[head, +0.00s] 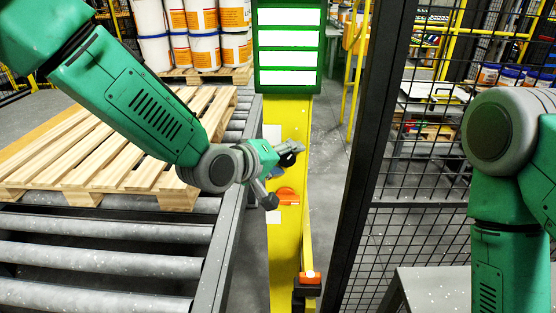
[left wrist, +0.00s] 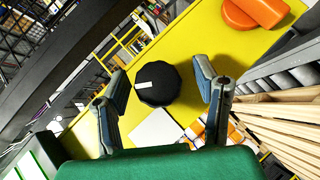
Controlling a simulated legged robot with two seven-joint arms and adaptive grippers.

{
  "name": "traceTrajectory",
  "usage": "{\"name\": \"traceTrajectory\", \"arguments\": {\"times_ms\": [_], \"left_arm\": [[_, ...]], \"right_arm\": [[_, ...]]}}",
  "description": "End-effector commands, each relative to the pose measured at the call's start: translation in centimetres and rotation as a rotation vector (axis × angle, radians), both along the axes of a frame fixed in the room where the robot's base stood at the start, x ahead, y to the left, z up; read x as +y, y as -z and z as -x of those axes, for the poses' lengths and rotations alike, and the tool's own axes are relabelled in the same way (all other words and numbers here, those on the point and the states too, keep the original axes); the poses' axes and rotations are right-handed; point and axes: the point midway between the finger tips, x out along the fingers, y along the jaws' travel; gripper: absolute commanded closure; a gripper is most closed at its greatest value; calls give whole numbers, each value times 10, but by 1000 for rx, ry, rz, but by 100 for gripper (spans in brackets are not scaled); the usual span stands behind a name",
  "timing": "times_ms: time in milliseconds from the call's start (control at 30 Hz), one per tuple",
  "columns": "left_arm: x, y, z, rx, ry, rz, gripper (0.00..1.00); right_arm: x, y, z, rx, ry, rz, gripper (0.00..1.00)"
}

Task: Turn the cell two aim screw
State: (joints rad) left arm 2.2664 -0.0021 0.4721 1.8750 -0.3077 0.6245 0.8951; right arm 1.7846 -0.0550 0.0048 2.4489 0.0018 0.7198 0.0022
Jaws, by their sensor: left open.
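A round black knob (left wrist: 158,84) with a white mark on its face sits on the yellow post (head: 284,250); I take it as the aim screw. No label tells which cell it belongs to. In the head view the knob (head: 288,160) is partly hidden by my left gripper (head: 281,172). In the left wrist view my left gripper (left wrist: 164,88) is open, one finger on either side of the knob, with gaps showing between them. My right arm stands at the right of the head view; its gripper is out of view.
An orange knob (head: 287,196) sits lower on the post, and an orange-topped fitting (head: 310,277) near its foot. A wooden pallet (head: 100,150) lies on rollers (head: 100,258) at left. A mesh fence (head: 415,210) stands at right.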

Motion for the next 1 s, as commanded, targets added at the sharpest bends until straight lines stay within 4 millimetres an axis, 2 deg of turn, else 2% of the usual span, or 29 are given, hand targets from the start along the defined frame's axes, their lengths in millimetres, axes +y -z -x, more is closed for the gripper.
{"name": "traceTrajectory", "arguments": {"times_ms": [133, 500, 700, 1000], "left_arm": [[13, -9, 13, -1, -2, 2, 44], [56, -37, 66, 3, -1, 0, 44], [66, -43, 79, 5, 1, -2, 44], [67, -44, 80, 4, 1, -3, 44]], "right_arm": [[0, 0, 0, -1, 0, 0, 60], [0, 0, -1, -1, 0, 0, 60], [0, 0, -1, 0, 0, 0, 60], [0, 0, -3, 2, 0, 0, 60]]}}
